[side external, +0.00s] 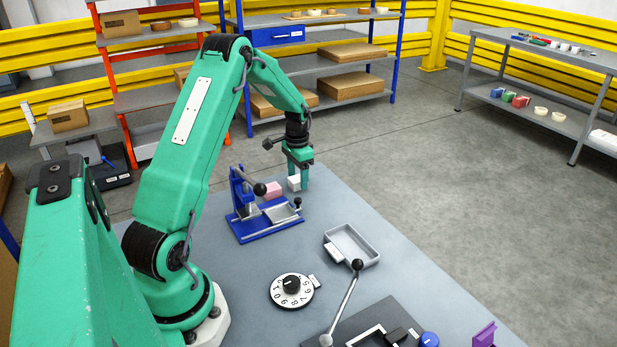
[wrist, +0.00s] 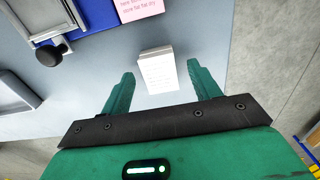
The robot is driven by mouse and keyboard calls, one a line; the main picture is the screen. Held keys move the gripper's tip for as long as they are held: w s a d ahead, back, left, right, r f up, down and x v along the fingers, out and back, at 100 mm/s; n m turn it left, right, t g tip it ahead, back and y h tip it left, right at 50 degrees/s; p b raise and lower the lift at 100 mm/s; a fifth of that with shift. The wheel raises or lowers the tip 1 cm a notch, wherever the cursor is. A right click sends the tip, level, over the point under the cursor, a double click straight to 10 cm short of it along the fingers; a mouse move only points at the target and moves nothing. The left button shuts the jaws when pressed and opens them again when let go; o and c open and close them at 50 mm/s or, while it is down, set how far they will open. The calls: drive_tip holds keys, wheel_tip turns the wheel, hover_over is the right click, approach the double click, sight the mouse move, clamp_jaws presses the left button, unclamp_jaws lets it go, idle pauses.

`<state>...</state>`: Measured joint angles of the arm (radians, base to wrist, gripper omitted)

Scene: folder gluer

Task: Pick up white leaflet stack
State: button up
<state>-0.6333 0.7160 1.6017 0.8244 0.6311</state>
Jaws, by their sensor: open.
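The white leaflet stack (side external: 293,183) stands on the grey table near its far edge. In the wrist view the stack (wrist: 157,72) is a small white block with faint print on its face. My gripper (side external: 300,172) is over the far end of the table, pointing down at the stack. In the wrist view my gripper (wrist: 160,77) is open, with one green finger to each side of the stack and visible gaps between. The fingers partly overlap the stack in the side view, and I cannot tell their exact height.
A pink block (side external: 273,190) with print stands just left of the stack, by a blue fixture (side external: 250,213) with black-knobbed levers. A grey tray (side external: 351,245), a number dial (side external: 291,290) and a lever (side external: 345,300) are nearer. Table is clear between tray and stack.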

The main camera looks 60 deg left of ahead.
drive_tip(key=shift+f, duration=0.15)
idle(0.3)
drive_tip(key=c, duration=1.1)
drive_tip(key=shift+o, duration=0.2)
drive_tip(key=shift+r, duration=0.7)
drive_tip(key=r, duration=0.3)
drive_tip(key=shift+d+r, duration=0.1)
drive_tip(key=shift+d, duration=0.2)
drive_tip(key=w+d+r, duration=0.1)
drive_tip(key=d+r, duration=0.5)
drive_tip(key=d, duration=0.5)
drive_tip(key=shift+r, duration=0.2)
drive_tip(key=shift+n, duration=0.3)
